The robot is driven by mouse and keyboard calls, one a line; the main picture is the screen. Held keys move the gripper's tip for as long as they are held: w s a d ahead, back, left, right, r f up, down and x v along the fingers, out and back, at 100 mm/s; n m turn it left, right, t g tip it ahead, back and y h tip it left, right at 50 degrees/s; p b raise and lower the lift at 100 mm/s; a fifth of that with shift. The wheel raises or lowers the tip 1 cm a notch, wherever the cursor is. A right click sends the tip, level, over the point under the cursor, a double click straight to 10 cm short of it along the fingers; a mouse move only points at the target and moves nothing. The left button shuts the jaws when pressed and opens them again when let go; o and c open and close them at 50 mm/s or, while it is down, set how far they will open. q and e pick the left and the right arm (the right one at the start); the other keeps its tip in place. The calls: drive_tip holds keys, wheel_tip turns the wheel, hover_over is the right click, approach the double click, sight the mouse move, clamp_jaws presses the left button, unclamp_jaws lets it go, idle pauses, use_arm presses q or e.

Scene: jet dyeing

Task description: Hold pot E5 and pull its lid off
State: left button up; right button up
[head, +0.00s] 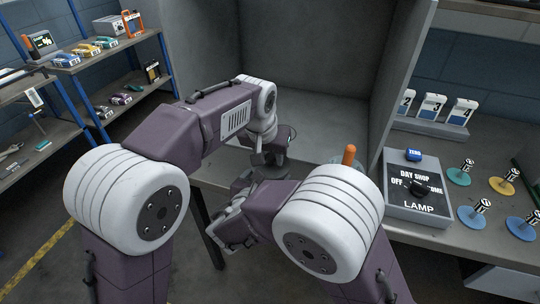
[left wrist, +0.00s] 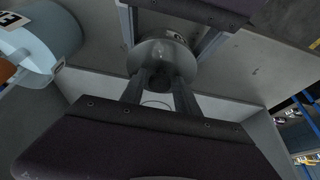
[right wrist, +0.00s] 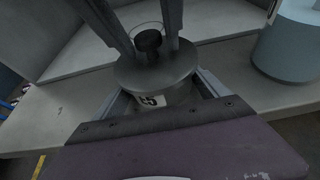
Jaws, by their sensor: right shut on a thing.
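Pot E5 (right wrist: 150,98) is a small grey metal pot with an E5 label, a round grey lid (right wrist: 140,72) and a dark knob (right wrist: 148,41). My right gripper (right wrist: 162,90) is shut on the pot's body, one finger on each side. My left gripper (left wrist: 160,88) has its fingers on either side of the knob (left wrist: 160,78), with narrow gaps showing, so it looks open. The lid sits on the pot. In the head view my arms mostly hide the pot.
A larger blue-grey pot (right wrist: 288,48) stands close by; its orange knob (head: 348,155) shows in the head view. A grey lamp switch box (head: 412,190) and several coloured discs are at the right. A grey booth wall (head: 310,50) rises behind.

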sight(270, 157)
use_arm(q)
clamp_jaws()
drive_tip(key=shift+r, duration=0.25)
idle(0.3)
drive_tip(key=shift+r, duration=0.9)
drive_tip(key=shift+r, duration=0.1)
drive_tip(key=shift+r, duration=1.95)
use_arm(e)
drive_tip(key=o, duration=1.9)
drive_tip(key=shift+o, duration=0.2)
